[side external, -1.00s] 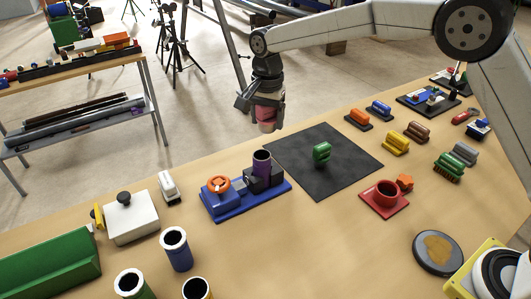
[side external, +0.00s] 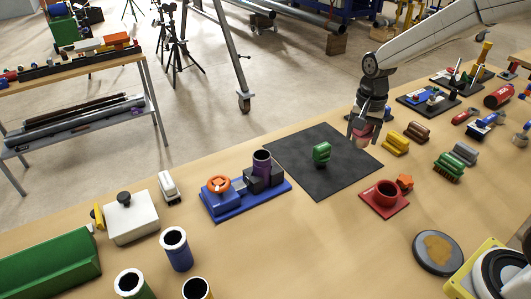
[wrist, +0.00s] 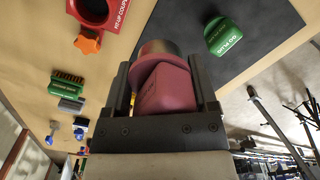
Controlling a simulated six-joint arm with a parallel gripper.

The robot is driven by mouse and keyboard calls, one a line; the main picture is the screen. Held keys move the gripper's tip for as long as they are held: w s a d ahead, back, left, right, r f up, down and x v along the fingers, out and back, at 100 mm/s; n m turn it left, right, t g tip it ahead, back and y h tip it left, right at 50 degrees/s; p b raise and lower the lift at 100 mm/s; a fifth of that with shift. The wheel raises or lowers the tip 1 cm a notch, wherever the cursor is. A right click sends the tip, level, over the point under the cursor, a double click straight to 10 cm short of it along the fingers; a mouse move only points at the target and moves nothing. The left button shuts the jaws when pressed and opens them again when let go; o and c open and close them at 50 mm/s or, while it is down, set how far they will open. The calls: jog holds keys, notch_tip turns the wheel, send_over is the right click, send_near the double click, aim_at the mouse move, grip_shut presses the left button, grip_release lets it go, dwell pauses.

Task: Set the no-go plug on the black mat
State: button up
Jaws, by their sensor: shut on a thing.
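The no-go plug (side external: 363,131) is a red-pink block with a grey metal cylinder at its end. My gripper (side external: 363,136) is shut on it, with the fingers on both sides of the block in the wrist view (wrist: 161,88). In the side view it hangs by the right-hand back edge of the black mat (side external: 295,150); its height above the surface is hard to tell. The mat also shows in the wrist view (wrist: 185,22), beyond the plug. A green go plug (side external: 321,153) stands on the mat, apart from my gripper.
A red coupon fitting (side external: 386,192) with an orange knob piece (side external: 404,182) is right of the mat. Yellow (side external: 396,143) and brown (side external: 417,132) blocks stand near my gripper. A blue fixture (side external: 240,197) sits left of the mat. Much of the mat around the green plug is bare.

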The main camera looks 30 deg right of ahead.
jog(key=s+d, duration=0.2)
jog(key=s, duration=0.1)
jog(key=shift+s+d+f, duration=0.15)
jog(key=shift+s+f, duration=0.05)
jog(key=shift+f, duration=0.2)
jog(key=shift+w, duration=0.1)
send_near(335, 157)
jog(key=shift+s+f, duration=0.8)
jog(key=shift+w+f, duration=0.5)
jog(key=shift+f, duration=0.1)
jog(key=shift+w+f, duration=0.15)
jog(key=shift+w, duration=0.05)
jog(key=shift+f, duration=1.6)
